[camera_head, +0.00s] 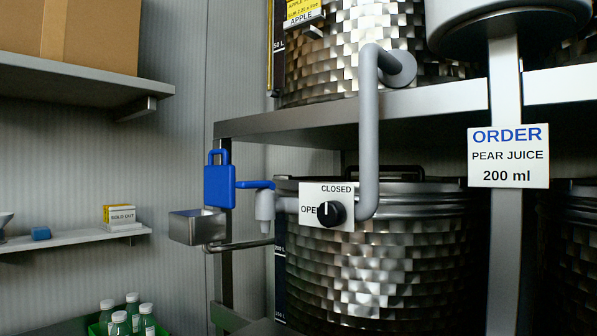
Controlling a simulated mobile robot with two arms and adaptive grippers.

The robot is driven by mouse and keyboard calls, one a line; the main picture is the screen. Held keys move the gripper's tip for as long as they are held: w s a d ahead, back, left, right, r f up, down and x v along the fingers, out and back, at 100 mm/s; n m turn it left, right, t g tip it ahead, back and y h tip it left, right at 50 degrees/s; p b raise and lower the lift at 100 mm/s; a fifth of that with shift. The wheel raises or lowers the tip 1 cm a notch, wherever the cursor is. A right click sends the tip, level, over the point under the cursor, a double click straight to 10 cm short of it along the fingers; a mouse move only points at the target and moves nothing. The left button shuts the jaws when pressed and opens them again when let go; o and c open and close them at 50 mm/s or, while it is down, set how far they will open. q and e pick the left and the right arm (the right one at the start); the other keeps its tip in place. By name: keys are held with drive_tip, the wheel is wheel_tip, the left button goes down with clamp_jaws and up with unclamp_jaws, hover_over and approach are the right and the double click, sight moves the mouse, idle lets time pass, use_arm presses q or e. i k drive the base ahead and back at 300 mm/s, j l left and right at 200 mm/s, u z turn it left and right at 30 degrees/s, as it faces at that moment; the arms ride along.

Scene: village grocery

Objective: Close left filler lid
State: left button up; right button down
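A blue flat piece with a loop handle on top (219,186), which looks like the filler lid, stands upright left of the tank. A blue arm (256,184) runs from it to the right, to a grey nozzle (265,206). A small open metal box (198,228) sits below and left of the blue piece, on a bent metal rod. A black knob (331,214) is on a white plate marked OPEN and CLOSED (341,192), and its pointer looks turned toward OPEN. Neither gripper is in view.
A metal tank (370,275) stands behind the knob, with a grey pipe (368,130) in front. A rack shelf (300,125) and a post with an order sign (508,156) are at right. Bottles (132,312) stand bottom left, below wall shelves (75,238). Open space lies between.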

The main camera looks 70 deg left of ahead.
sight(219, 180)
drive_tip(key=u, duration=0.4)
drive_tip(key=j+u, duration=0.1)
drive_tip(key=u, duration=0.3)
drive_tip(key=j+u, duration=0.1)
drive_tip(key=u, duration=0.3)
drive_tip(key=j+u, duration=0.1)
drive_tip(key=u, duration=0.3)
drive_tip(key=k, duration=0.05)
